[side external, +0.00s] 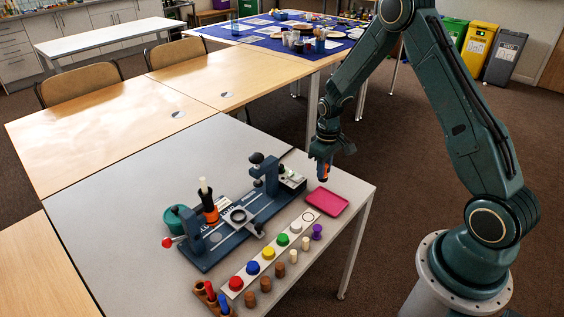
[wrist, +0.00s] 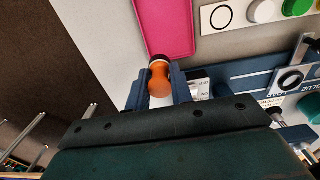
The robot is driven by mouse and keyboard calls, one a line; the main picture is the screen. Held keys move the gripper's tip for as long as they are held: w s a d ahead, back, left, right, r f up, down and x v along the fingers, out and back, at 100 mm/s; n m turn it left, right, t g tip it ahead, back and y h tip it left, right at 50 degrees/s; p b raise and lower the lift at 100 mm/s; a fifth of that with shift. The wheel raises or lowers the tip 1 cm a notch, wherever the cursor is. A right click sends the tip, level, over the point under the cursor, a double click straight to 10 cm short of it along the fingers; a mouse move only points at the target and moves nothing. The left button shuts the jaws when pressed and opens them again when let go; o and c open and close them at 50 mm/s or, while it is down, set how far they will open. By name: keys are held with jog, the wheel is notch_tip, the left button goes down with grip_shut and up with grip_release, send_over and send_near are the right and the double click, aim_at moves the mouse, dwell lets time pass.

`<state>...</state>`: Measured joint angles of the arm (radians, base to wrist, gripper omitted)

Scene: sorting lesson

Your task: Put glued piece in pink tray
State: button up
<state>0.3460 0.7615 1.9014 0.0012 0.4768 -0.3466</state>
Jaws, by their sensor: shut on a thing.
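My gripper (side external: 323,165) is shut on an orange piece (wrist: 158,80) and holds it upright-looking above the table, near the far side of the pink tray. The piece has a waisted orange body and a dark end; whether its parts are glued cannot be seen. In the side view the orange piece (side external: 324,174) shows just below the jaws. The pink tray (side external: 327,201) lies flat and empty near the table's right edge. In the wrist view the pink tray (wrist: 166,25) is just beyond the piece, whose dark end overlaps the tray's edge in the picture.
A white strip (side external: 275,247) with coloured caps and one bare ring lies beside the tray. Several pegs, including a purple one (side external: 317,231), stand along it.

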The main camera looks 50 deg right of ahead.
aim_at(322, 181)
jog(key=shift+f, duration=2.45)
jog(key=shift+f, duration=0.3)
dwell(0.3)
jog(key=o, duration=1.2)
jog(key=shift+r, duration=3.5)
jog(key=shift+r, duration=0.1)
